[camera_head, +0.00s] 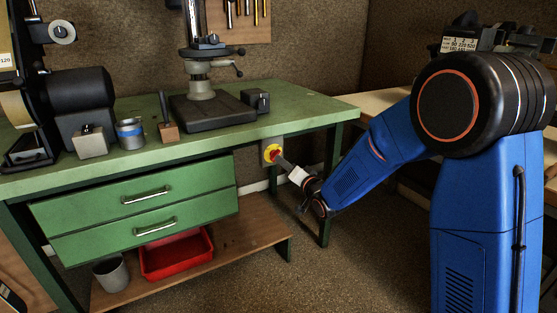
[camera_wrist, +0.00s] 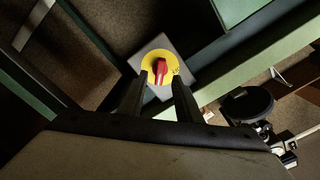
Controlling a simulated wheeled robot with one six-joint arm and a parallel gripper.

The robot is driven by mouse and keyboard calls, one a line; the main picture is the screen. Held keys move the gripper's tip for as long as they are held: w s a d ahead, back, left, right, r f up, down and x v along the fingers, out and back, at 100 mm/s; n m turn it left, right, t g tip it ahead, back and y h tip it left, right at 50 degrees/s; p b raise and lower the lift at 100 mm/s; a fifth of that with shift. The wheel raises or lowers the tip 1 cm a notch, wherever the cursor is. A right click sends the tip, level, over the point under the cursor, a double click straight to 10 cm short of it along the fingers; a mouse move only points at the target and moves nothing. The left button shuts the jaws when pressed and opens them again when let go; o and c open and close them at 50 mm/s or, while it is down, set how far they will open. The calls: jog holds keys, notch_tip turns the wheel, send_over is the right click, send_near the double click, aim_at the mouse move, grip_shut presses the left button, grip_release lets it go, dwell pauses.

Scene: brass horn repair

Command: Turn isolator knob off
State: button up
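The isolator knob is red on a round yellow plate (camera_head: 267,150), fixed to a grey box on the front of the green workbench. In the wrist view the red knob (camera_wrist: 161,69) stands at the centre of the yellow disc (camera_wrist: 150,63). My gripper (camera_head: 281,160) is right at the knob in the head view and covers part of it. In the wrist view my gripper (camera_wrist: 158,88) has its two dark fingers apart, with the knob seen in the gap between and beyond their tips. I cannot tell whether either finger touches the knob.
The green workbench (camera_head: 310,105) carries a drill press (camera_head: 205,100), a grinder (camera_head: 80,95) and small tins. Green drawers (camera_head: 140,205) are left of the isolator. A red tray (camera_head: 177,256) sits on the lower shelf. A bench leg (camera_head: 328,200) stands close to my gripper.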

aim_at(275, 155)
jog(key=shift+x, duration=2.5)
jog(key=shift+s, duration=0.1)
jog(key=shift+c, duration=0.7)
grip_shut()
